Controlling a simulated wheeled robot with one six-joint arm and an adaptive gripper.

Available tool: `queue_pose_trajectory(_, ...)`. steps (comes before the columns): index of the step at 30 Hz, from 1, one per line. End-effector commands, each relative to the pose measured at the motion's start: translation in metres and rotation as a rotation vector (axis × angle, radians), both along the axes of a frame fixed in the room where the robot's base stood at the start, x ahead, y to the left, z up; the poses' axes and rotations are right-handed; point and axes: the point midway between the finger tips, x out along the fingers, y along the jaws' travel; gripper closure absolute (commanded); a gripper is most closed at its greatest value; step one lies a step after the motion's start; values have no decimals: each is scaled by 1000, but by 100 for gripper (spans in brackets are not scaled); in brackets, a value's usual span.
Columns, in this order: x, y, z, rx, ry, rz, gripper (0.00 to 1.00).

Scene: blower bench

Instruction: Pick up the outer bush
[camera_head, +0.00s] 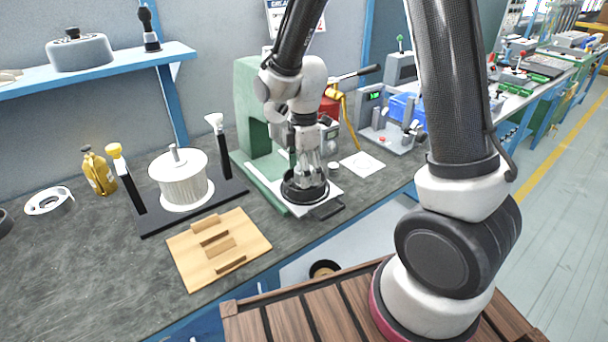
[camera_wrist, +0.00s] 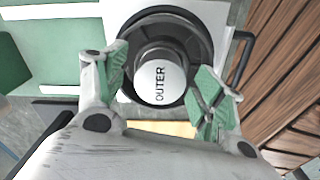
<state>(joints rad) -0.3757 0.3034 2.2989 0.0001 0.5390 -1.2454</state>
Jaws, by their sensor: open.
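The outer bush (camera_wrist: 160,80) shows in the wrist view as a grey cylinder with a white face lettered OUTER. It sits in the middle of a round black dish-like holder (camera_wrist: 197,38). My gripper (camera_wrist: 163,72) is open, with one green-padded finger at the left and one at the right of the bush; I see no clear contact. In the head view my gripper (camera_head: 309,172) points down over the black holder (camera_head: 303,196), and the bush is hidden behind the fingers.
The holder is on a white plate at the green press (camera_head: 252,100), whose frame stands close to my arm. A wooden block tray (camera_head: 190,262) and a stand with a white ribbed drum (camera_head: 183,185) are to the left. A white card (camera_head: 362,164) lies at right.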

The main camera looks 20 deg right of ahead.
Motion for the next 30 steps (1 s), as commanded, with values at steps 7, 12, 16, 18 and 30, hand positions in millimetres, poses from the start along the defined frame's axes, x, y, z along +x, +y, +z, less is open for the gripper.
queue_pose_trajectory(7, 0, 0, 0, 0, 0, 0, 71)
queue_pose_trajectory(12, 0, 0, 0, 0, 0, 0, 87)
queue_pose_trajectory(16, 0, 0, 1, 0, -1, 0, 87)
queue_pose_trajectory(18, 0, 0, 4, 0, -2, 0, 87)
queue_pose_trajectory(30, 1, 0, 78, 2, -5, 0, 87)
